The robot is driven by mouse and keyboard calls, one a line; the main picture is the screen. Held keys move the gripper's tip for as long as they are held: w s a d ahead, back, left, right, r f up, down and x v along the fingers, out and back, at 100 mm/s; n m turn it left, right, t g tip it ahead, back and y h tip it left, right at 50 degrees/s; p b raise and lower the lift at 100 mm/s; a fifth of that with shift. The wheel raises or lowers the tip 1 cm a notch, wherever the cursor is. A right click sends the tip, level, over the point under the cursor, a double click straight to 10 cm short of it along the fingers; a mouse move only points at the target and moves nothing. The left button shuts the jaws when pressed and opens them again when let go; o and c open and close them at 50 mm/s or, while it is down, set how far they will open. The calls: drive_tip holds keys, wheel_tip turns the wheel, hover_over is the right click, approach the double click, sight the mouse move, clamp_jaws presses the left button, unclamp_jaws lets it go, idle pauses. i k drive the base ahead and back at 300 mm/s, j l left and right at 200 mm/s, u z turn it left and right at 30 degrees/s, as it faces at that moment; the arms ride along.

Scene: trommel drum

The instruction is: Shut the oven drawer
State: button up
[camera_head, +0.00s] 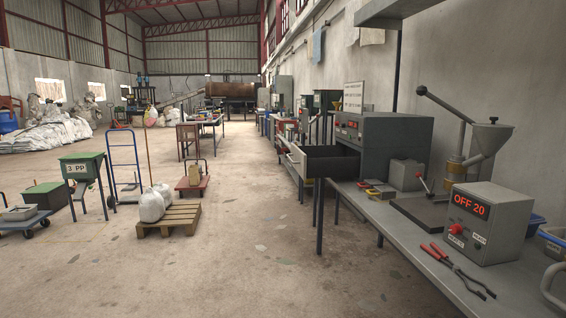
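The oven is a grey box (400,135) with a red display on its front, standing on the workbench at the right. Its drawer (330,166) is pulled out towards the left. The drawer's contents are not clear from here. My gripper is not in view.
The grey workbench (400,232) runs along the right wall. On it are red-handled tongs (452,266), a control box reading OFF 20 (488,222) and a hopper press (470,150). Open concrete floor (265,240) lies left of the bench. A pallet with white sacks (168,219) stands farther left.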

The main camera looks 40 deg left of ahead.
sight(316, 162)
drive_tip(key=u, duration=1.4)
drive_tip(key=i, duration=0.1)
drive_tip(key=i+j, duration=0.25)
drive_tip(key=i, duration=0.6)
drive_tip(key=i+j+u, duration=0.1)
drive_tip(key=i+j, duration=0.15)
drive_tip(key=i, duration=0.6)
drive_tip(key=i+j, duration=0.15)
drive_tip(key=i, duration=0.75)
drive_tip(key=i+j+u, duration=0.15)
drive_tip(key=i, duration=0.7)
